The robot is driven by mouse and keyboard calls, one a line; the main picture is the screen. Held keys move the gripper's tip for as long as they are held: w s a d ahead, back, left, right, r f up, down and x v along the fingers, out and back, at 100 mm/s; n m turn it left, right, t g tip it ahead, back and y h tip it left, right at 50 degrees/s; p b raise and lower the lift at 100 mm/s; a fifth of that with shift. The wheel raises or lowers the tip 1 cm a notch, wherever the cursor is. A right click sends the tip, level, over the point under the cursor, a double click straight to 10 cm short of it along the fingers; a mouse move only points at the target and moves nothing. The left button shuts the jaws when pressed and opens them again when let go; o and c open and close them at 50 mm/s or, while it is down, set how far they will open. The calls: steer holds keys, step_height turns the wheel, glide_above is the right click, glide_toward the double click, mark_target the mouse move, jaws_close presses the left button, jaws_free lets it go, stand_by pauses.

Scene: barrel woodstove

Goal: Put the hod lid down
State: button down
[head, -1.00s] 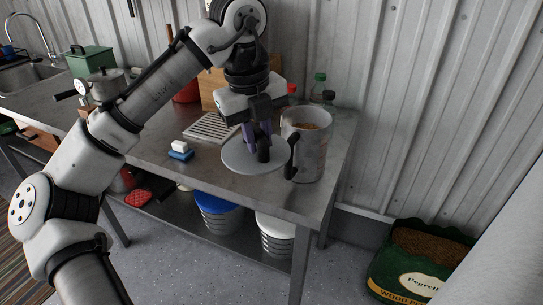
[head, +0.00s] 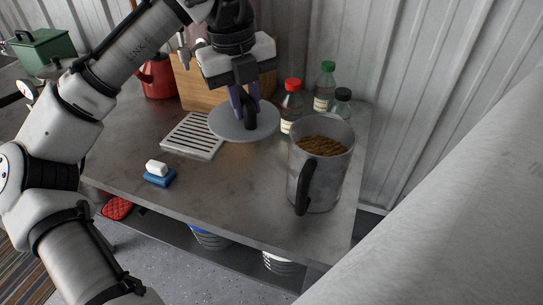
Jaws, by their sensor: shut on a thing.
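The hod lid (head: 226,126) is a round grey disc with a black handle. My gripper (head: 246,108) is shut on that handle and holds the lid roughly level at the back of the metal table. The lid is beside the slotted rack and left of the bottles; I cannot tell if it touches the tabletop. The hod (head: 334,180), a grey metal pail with a black handle, stands open at the front right of the table with brown pellets (head: 322,147) inside. The lid is clear of the hod, behind it and to its left.
A slotted metal rack (head: 193,136) lies left of the lid. Red-capped (head: 291,104), green-capped (head: 325,88) and dark-capped (head: 342,103) bottles stand to its right. A wooden box (head: 203,92) is behind. A blue-and-white sponge pair (head: 158,174) lies front left. The middle tabletop (head: 235,185) is bare.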

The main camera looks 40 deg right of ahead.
step_height(320, 180, down, 20)
steer(key=shift+r+p, duration=0.1)
steer(key=shift+p, duration=0.5)
steer(key=shift+f, duration=0.3)
steer(key=c, duration=1.3)
jaws_free()
steer(key=shift+r, duration=0.1)
step_height(320, 180, up, 12)
steer(key=a+b, duration=0.1)
steer(key=shift+a+r, duration=0.15)
